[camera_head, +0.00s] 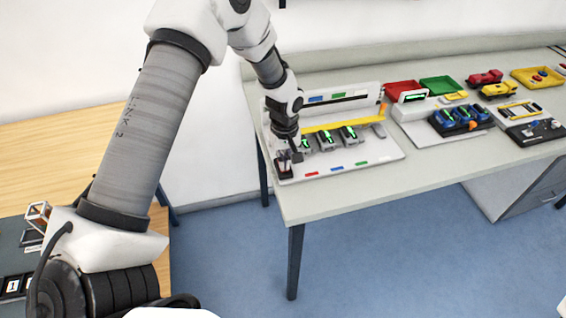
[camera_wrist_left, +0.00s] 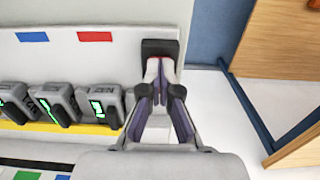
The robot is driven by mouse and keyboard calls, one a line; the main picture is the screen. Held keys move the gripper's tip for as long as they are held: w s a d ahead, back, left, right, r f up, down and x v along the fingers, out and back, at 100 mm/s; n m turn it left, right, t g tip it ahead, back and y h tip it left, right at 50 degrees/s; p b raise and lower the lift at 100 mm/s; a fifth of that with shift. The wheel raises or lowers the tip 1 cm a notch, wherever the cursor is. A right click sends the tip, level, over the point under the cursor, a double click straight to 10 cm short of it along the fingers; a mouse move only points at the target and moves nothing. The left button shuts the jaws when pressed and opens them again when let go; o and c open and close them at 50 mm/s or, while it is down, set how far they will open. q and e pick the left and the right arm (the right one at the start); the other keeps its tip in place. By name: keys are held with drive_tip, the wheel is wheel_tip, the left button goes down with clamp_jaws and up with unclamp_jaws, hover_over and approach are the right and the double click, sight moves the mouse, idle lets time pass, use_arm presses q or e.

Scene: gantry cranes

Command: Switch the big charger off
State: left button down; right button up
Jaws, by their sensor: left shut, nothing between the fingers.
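The big charger (camera_head: 350,165) is a white board on the bench, with a yellow strip and a row of grey packs with green displays (camera_head: 349,134). It also shows in the left wrist view (camera_wrist_left: 60,60). At its left end is a small dark switch block (camera_head: 284,167) with a little red and white on it; it shows in the wrist view too (camera_wrist_left: 160,48). My left gripper (camera_head: 292,160) is shut and empty, pointing down at the block. In the wrist view its fingertips (camera_wrist_left: 160,88) overlap the block's near side. I cannot tell whether they touch, or the switch position.
A smaller charger with blue packs (camera_head: 461,117) stands to the right. Red (camera_head: 402,88) and green (camera_head: 440,85) trays, toy cars (camera_head: 486,78) and a yellow tray (camera_head: 538,77) stand farther right. A wooden table (camera_head: 50,150) is at left, across a gap.

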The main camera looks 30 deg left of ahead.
use_arm(q)
wheel_tip(320, 180, up, 2)
drive_tip(key=shift+w+p, duration=0.15)
drive_tip(key=shift+p, duration=0.6)
wheel_tip(320, 180, up, 3)
drive_tip(key=p, duration=0.3)
drive_tip(key=shift+r, duration=0.2)
drive_tip(key=shift+r+p, duration=0.65)
drive_tip(key=shift+r, duration=0.1)
drive_tip(key=shift+f, duration=0.1)
